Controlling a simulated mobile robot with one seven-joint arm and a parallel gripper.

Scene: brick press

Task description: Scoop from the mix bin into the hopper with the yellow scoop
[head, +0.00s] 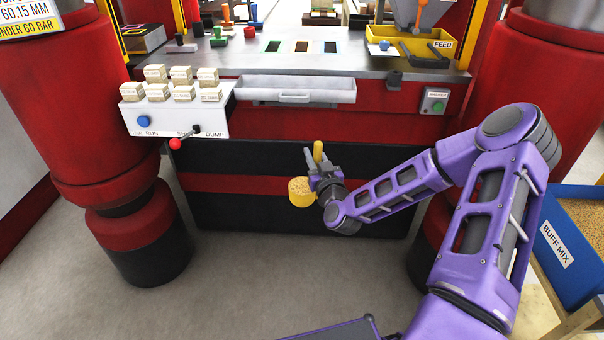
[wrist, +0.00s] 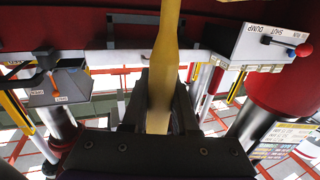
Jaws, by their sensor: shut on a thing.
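My gripper (head: 324,168) is shut on the handle of the yellow scoop (head: 301,193), in front of the press. The scoop's round cup hangs left of my fingers, with tan, grainy material showing at its top. In the wrist view, the yellow handle (wrist: 164,65) runs between my fingers; the cup is out of that view. The blue mix bin (head: 548,243), labelled BUFF MIX, stands at the lower right with tan mix (head: 588,217) inside. The grey hopper (head: 424,14) is at the top right, above the yellow FEED tray (head: 376,48); its upper part is cut off. The scoop is apart from both.
A white control box (head: 160,118) with a red-knobbed lever and several small blocks projects at the left. A grey tray (head: 296,90) sticks out from the press's front edge. Thick red columns (head: 75,110) flank the press. The floor in front is clear.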

